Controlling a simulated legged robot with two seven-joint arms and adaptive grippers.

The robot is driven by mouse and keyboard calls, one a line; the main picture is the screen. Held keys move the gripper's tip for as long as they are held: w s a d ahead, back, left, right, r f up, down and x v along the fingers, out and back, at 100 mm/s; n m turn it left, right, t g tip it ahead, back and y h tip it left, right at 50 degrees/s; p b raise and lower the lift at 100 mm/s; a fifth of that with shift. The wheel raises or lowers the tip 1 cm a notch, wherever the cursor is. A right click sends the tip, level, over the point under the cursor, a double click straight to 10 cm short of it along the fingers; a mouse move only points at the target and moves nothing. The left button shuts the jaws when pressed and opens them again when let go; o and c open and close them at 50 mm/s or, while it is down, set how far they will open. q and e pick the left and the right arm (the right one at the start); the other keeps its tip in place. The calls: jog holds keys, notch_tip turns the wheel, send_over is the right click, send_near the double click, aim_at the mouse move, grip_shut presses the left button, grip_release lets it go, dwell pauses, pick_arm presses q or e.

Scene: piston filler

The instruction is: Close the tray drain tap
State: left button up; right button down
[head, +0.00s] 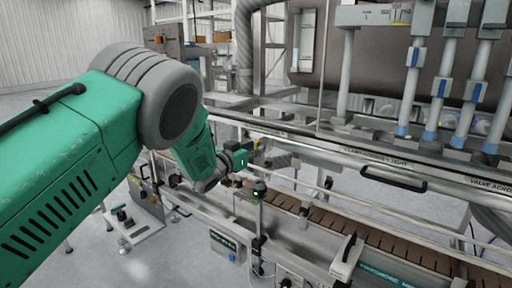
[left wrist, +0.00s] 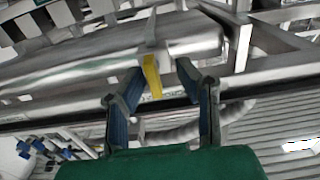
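The tray drain tap shows as a yellow lever (left wrist: 152,75) in the left wrist view, hanging below a rounded metal tray edge or pipe (left wrist: 185,38). My left gripper (left wrist: 161,72) is open, with its two blue-padded fingers spread on either side of the lever. The lever appears between the fingertips, nearer the left one; I cannot tell whether it touches. In the head view a small yellow patch (head: 262,142) shows just beyond my left gripper (head: 250,158), under the machine's long rail. The tap's body is mostly hidden. My right gripper is not in view.
A slatted conveyor (head: 380,232) runs along the machine's front, below and right of my left gripper. A small green-lit sensor (head: 259,190) stands close to the gripper. A black handle (head: 393,180) and filler tubes (head: 436,110) are at the right.

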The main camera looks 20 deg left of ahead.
pick_arm(q)
jog(key=shift+w+d, duration=0.35)
jog(key=shift+d, duration=0.1)
jog(key=shift+d+r, duration=0.1)
jog(key=shift+d, duration=0.1)
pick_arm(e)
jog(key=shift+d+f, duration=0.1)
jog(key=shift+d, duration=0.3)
pick_arm(q)
jog(key=shift+c, duration=0.4)
jog(key=shift+a, duration=0.1)
grip_shut()
jog(key=shift+a, duration=0.2)
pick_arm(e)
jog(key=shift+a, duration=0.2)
